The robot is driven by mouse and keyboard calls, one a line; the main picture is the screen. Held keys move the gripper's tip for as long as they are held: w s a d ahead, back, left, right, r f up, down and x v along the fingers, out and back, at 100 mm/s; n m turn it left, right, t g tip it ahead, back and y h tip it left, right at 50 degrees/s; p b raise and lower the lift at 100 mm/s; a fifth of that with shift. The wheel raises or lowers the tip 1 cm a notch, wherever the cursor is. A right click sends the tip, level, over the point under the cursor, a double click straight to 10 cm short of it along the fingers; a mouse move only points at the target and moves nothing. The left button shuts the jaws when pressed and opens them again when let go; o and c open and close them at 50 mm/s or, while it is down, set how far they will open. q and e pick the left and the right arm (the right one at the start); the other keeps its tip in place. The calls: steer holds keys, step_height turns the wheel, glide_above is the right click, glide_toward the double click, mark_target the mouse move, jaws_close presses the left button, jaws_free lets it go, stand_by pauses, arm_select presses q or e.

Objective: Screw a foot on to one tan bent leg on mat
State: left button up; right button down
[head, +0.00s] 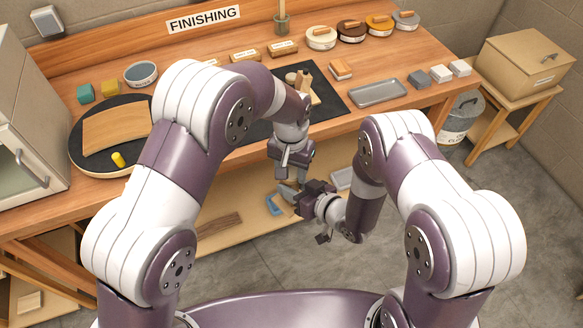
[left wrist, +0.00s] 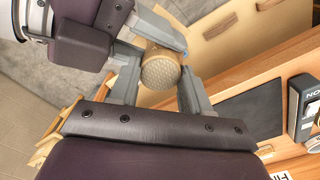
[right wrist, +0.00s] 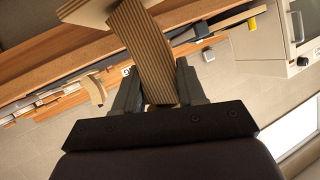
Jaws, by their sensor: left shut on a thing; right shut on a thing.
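My left gripper (left wrist: 160,82) is shut on a round tan foot (left wrist: 159,72) with a dimpled end face, seen in the left wrist view. My right gripper (right wrist: 158,90) is shut on the tan bent leg (right wrist: 148,55); its layered edge shows between the fingers and it bends away at the top of the right wrist view. In the head view the left gripper (head: 288,176) points down just above the right gripper (head: 298,196), in front of the bench. The joint between foot and leg is hidden.
The black mat (head: 334,92) on the bench holds tan pieces, partly hidden by my left arm. A grey tray (head: 379,93), small blocks and several round tins (head: 321,38) stand around it. A round black board (head: 82,150) is at left. The lower shelf (head: 245,212) lies below the grippers.

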arm_select(q)
steer(key=o, duration=1.2)
steer(key=shift+o, duration=0.2)
step_height(320, 180, up, 8)
steer(key=shift+f, duration=0.25)
